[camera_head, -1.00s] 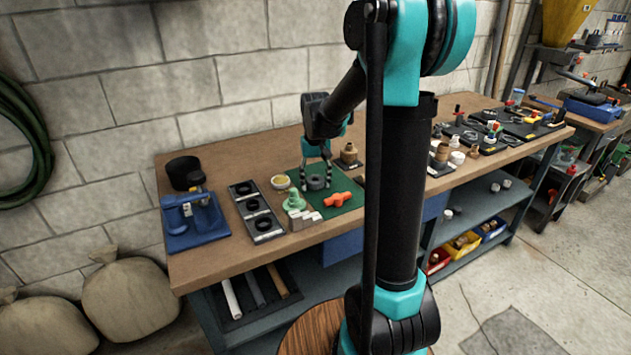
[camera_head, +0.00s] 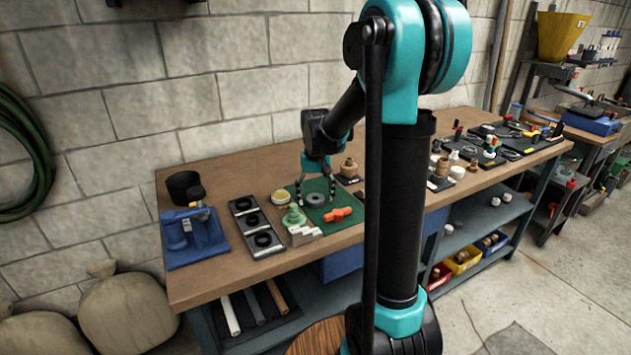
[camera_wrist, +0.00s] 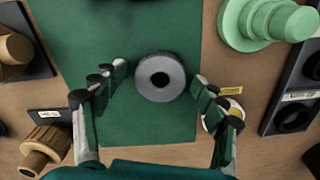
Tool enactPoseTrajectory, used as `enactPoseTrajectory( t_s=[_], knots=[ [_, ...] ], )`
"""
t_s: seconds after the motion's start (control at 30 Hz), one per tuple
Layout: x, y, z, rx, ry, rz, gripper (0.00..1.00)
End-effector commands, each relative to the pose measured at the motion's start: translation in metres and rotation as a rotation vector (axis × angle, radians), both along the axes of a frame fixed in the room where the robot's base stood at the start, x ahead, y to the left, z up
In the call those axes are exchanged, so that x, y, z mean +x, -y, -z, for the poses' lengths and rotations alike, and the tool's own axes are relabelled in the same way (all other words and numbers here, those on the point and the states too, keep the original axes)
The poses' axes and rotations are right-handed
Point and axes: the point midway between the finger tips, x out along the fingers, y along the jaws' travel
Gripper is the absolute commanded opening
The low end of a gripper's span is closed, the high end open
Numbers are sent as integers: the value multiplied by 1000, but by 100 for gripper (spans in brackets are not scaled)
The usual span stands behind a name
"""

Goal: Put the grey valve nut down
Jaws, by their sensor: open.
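The grey valve nut (camera_wrist: 160,77), a thick ring with a dark centre hole, lies flat on the green mat (camera_wrist: 133,27) in the wrist view. In the head view the nut (camera_head: 316,200) rests on the mat (camera_head: 345,226) on the workbench. My gripper (camera_wrist: 160,86) is open, with one finger on each side of the nut and a visible gap to the left finger. In the head view my gripper (camera_head: 316,189) is just above the mat.
An orange valve part (camera_head: 337,214) lies on the mat. A green stepped fitting (camera_head: 294,216) stands left of it, with a black ring tray (camera_head: 257,228) beyond. A brass fitting (camera_head: 349,168) stands behind on the right. Bare bench (camera_head: 225,278) lies at the front left.

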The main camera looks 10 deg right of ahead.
Motion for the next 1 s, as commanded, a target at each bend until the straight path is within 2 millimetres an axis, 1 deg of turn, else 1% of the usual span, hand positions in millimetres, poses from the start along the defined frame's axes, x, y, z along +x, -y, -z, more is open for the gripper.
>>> enactPoseTrajectory(
  t_s=[0.17, 0.4, 0.53, 0.6, 0.73, 1.0],
  knots=[
    [0, 0, -32, 0, 0, 0, 72],
    [0, 0, -82, 0, 0, 0, 72],
    [0, 0, -103, 0, 0, 0, 72],
    [0, 0, -111, 0, 0, 0, 72],
    [0, 0, -120, 0, 0, 0, 72],
    [0, 0, -123, 0, 0, 0, 72]
  ],
)
